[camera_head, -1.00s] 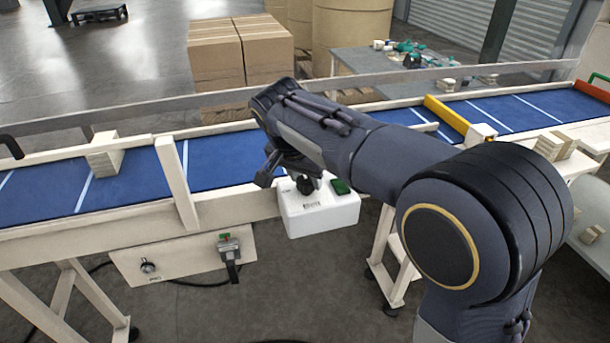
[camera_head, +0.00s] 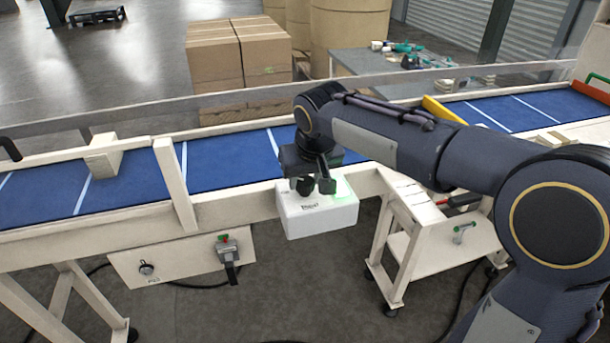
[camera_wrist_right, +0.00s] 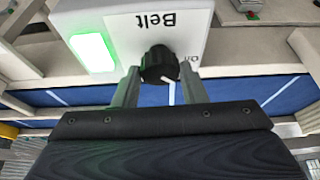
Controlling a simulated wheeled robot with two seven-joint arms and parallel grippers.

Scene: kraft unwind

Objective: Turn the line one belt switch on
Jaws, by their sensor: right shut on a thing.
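The line one belt switch is a white box (camera_head: 318,217) on the front edge of the conveyor. It has a black knob, and its green lamp (camera_head: 345,188) glows. In the right wrist view the box (camera_wrist_right: 125,22) reads "Belt" upside down, with the lit green lamp (camera_wrist_right: 92,52) left of the black knob (camera_wrist_right: 158,64). My right gripper (camera_head: 316,186) is shut on the knob, one finger on each side, as the right wrist view also shows (camera_wrist_right: 160,82). The knob's white mark is partly seen between the fingers. My left gripper is out of view.
A panel (camera_head: 190,262) with a knob and another switch hangs below, left. A white cart (camera_head: 425,250) stands at right. Cartons (camera_head: 215,58) are behind.

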